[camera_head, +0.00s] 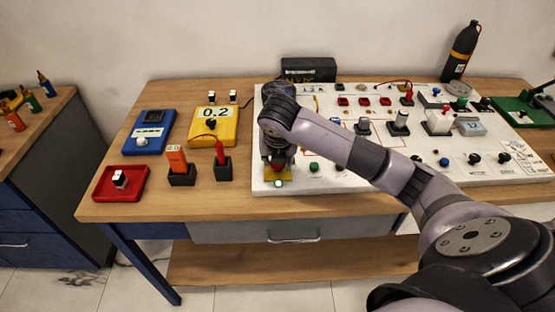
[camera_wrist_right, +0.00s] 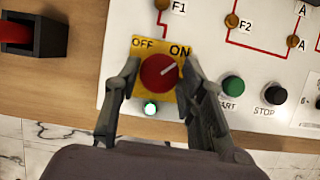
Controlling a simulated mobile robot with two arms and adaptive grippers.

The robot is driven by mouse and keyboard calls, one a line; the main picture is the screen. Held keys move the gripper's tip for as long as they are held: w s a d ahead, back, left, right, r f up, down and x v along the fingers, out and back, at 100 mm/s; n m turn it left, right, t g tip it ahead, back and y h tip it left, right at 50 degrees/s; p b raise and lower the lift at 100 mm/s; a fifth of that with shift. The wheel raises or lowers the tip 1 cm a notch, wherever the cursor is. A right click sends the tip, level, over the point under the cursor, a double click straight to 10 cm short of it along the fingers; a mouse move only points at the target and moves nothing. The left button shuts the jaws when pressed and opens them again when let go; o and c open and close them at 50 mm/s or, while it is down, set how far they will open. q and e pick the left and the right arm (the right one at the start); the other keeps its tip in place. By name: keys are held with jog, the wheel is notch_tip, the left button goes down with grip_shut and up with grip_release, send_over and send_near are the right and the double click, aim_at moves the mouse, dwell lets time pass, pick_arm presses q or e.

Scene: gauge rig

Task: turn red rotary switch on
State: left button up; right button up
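The red rotary switch (camera_wrist_right: 158,72) sits on a yellow plate (camera_wrist_right: 141,49) marked OFF at upper left and ON at upper right. Its white pointer line aims up and right, toward ON. A small pale green-white lamp (camera_wrist_right: 150,108) below the knob looks lit. My right gripper (camera_wrist_right: 160,68) has one finger on each side of the knob, with visible gaps, so it is open around it. In the head view my right gripper (camera_head: 278,160) is over the front left corner of the white panel (camera_head: 330,184) and hides most of the knob. My left gripper is out of view.
A green START button (camera_wrist_right: 233,86) and a black STOP button (camera_wrist_right: 276,93) are right of the switch. Left of the panel are a red probe in a black holder (camera_head: 222,168), an orange meter (camera_head: 177,160) and a yellow meter (camera_head: 228,138). My right arm crosses above the panel.

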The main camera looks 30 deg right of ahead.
jog(key=o, duration=0.3)
jog(key=shift+o, duration=0.2)
jog(key=v, duration=1.2)
jog(key=shift+w, duration=0.1)
